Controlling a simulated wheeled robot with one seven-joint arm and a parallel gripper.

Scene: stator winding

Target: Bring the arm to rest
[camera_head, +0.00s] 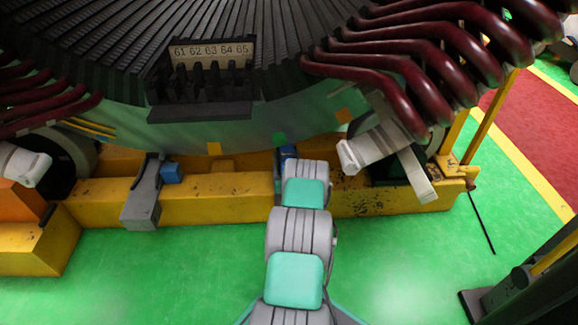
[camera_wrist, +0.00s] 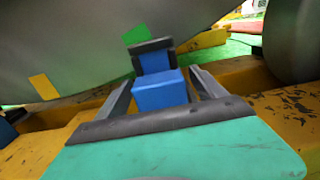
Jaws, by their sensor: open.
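My arm (camera_head: 298,235), grey with teal panels, reaches forward from the bottom middle of the head view to the yellow base beam. My gripper (camera_wrist: 158,80) shows in the wrist view, its two grey fingers spread apart. A blue block (camera_wrist: 160,92) with a dark top piece appears between the fingers; I see a gap on each side and cannot tell its exact depth. In the head view my fingertips are mostly hidden behind the arm, and a bit of blue shows just beyond it.
The large stator (camera_head: 150,50) with dark red coil bars (camera_head: 430,60) hangs over the yellow beam (camera_head: 235,190). A grey bracket (camera_head: 142,200) with a blue block (camera_head: 172,172) stands to the left. Green floor (camera_head: 150,280) is clear nearer me. A dark stand (camera_head: 520,285) is at lower right.

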